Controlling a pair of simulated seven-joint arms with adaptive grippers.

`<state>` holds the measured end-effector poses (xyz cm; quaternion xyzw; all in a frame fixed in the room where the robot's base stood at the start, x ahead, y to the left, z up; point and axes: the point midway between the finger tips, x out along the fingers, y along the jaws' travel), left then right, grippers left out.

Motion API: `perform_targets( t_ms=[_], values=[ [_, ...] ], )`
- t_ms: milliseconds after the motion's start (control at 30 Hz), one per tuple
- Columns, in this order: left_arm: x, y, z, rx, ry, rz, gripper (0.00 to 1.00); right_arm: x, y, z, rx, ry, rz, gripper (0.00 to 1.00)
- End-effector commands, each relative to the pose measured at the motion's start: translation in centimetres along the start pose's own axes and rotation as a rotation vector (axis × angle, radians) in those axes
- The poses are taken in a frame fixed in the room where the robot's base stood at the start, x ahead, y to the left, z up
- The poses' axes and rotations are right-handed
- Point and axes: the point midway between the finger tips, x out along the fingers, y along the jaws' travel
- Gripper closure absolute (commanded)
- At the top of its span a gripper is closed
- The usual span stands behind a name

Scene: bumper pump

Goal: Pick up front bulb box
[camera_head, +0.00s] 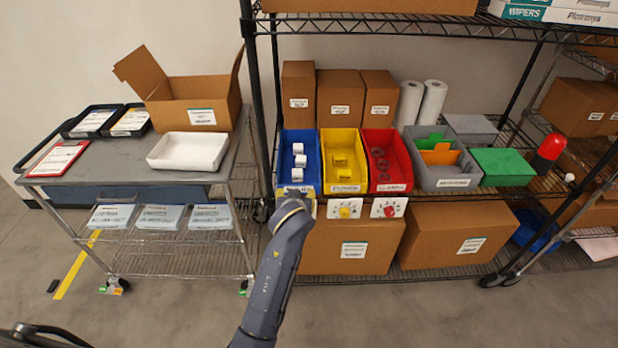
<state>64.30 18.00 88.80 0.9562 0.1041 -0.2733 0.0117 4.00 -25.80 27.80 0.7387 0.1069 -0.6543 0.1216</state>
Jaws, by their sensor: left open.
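The blue bin (312,140) stands on the middle shelf and holds a row of small white boxes. The front white box (297,175), which fits the front bulb box, sits near the bin's front wall. Two more white boxes (299,154) lie behind it. My left arm reaches up from the bottom, and my left gripper (298,191) is open at the front edge of the blue bin, just below the front box in the picture. Its fingers are small and partly hidden by the wrist. I see nothing between them. My right gripper is out of view.
A yellow bin (356,143) and a red bin (398,145) stand right of the blue one. A grey bin (457,180) is further right. Brown boxes (350,247) fill the lower shelf. A cart at left carries a white tray (188,151) and an open carton (200,90).

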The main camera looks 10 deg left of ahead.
Motion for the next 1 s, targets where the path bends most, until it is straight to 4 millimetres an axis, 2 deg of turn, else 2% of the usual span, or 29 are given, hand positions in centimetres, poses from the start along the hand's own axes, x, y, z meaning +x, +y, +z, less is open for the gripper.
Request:
perform_targets(
  t_ms=[33,100,267,367,800,1000],
  values=[
    [-0.8,-0.3,-1.5,-0.017,0.020,-0.007,0.38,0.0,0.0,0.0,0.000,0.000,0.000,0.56],
    [-1.7,-0.7,-2.8,-0.036,0.037,-0.015,0.38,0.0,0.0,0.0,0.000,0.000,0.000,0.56],
    [-1.8,-1.0,-4.0,-0.053,0.052,-0.025,0.38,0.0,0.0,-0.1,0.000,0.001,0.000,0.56],
    [-0.6,-1.1,-4.2,-0.051,0.053,-0.026,0.38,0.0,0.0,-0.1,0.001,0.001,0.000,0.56],
    [7.1,-1.3,-4.5,-0.052,0.052,-0.025,0.38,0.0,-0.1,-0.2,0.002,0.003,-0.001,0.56],
    [9.2,-1.4,-4.6,-0.052,0.052,-0.025,0.38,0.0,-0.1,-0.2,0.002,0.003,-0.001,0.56]
  ],
)
